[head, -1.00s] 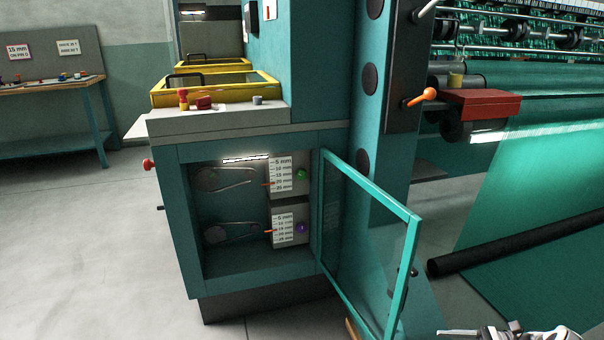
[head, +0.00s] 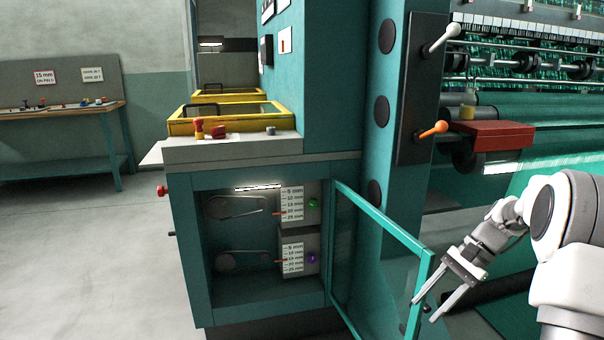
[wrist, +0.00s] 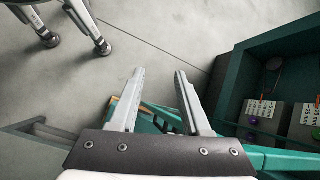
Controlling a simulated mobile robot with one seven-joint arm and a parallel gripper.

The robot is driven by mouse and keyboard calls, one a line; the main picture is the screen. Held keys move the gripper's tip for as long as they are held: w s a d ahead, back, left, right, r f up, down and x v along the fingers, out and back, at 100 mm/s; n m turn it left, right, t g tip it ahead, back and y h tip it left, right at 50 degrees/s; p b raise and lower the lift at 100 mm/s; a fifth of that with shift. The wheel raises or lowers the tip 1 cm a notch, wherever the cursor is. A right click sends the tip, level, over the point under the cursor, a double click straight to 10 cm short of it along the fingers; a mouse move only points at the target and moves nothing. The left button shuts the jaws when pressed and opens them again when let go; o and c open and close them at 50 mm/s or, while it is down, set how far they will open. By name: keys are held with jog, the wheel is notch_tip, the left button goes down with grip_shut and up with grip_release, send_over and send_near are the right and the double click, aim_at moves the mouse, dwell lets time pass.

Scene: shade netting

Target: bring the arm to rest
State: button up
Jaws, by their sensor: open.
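My gripper (head: 432,304) is at the lower right of the head view, its two fingers apart and nothing between them. It hangs pointing down and left, close to the free edge of the open glazed door (head: 385,262); I cannot tell whether they touch. In the wrist view my gripper (wrist: 157,75) is open over the grey floor, with part of the teal door frame (wrist: 160,118) just behind and below the fingers. My white arm is bent at the right of the head view.
The open cabinet (head: 265,290) holds two scale plates with a green knob (head: 313,203) and a purple knob (head: 312,258). A red box (head: 490,135) and an orange-tipped lever (head: 434,129) stand out above the door. Floor (head: 80,240) at left is clear.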

jog(key=s+a+r+n+t+h, duration=0.2)
jog(key=s+a+r+n+h, duration=0.3)
jog(key=s+a+r, duration=0.5)
jog(key=s+a+r+n+t+h, duration=0.25)
jog(key=s+n+t, duration=0.3)
jog(key=s, duration=0.65)
notch_tip(320, 180, up, 28)
jog(key=p, duration=2.8)
jog(key=shift+a+f, duration=0.2)
jog(key=shift+a, duration=0.15)
jog(key=shift+w+n+g, duration=0.1)
jog(key=shift+n+g, duration=0.15)
